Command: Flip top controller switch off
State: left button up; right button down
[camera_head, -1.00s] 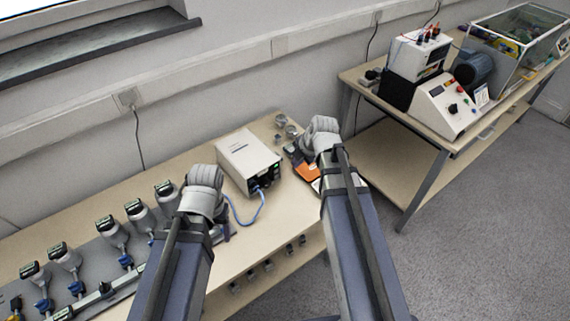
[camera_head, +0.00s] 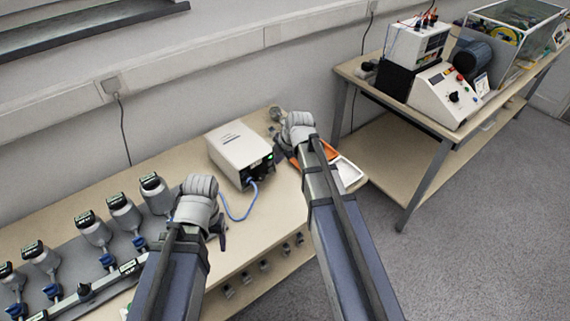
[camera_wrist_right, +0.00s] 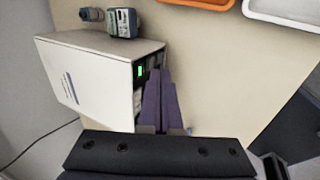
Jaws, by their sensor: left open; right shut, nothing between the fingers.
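A white controller box (camera_head: 238,146) stands at the back of the near bench, with a blue cable at its dark front panel. A green light shows on that panel in the right wrist view, where the white box (camera_wrist_right: 90,80) is at left. I cannot make out the switch. My right gripper (camera_head: 283,142) is right of the box. In the right wrist view its dark purple fingers (camera_wrist_right: 160,78) are together and empty, close beside the panel; contact is unclear. My left gripper (camera_head: 221,236) is open over the bench, in front of the box, its fingers partly hidden.
An orange tray (camera_head: 330,150) and a white tray (camera_head: 350,174) lie right of my right gripper. Several grey sensor units (camera_head: 95,231) stand at left. A second bench (camera_head: 400,116) holds a sloped control panel (camera_head: 447,97) and other equipment. Bare bench lies before the box.

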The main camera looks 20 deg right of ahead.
jog(key=shift+w+a+r, duration=0.15)
jog(key=shift+w+a, duration=0.15)
jog(key=shift+w, duration=0.35)
jog(key=shift+w+a+r+p, duration=0.2)
jog(key=shift+w+r+p, duration=0.1)
jog(key=shift+w, duration=0.25)
jog(key=shift+s+f, duration=0.15)
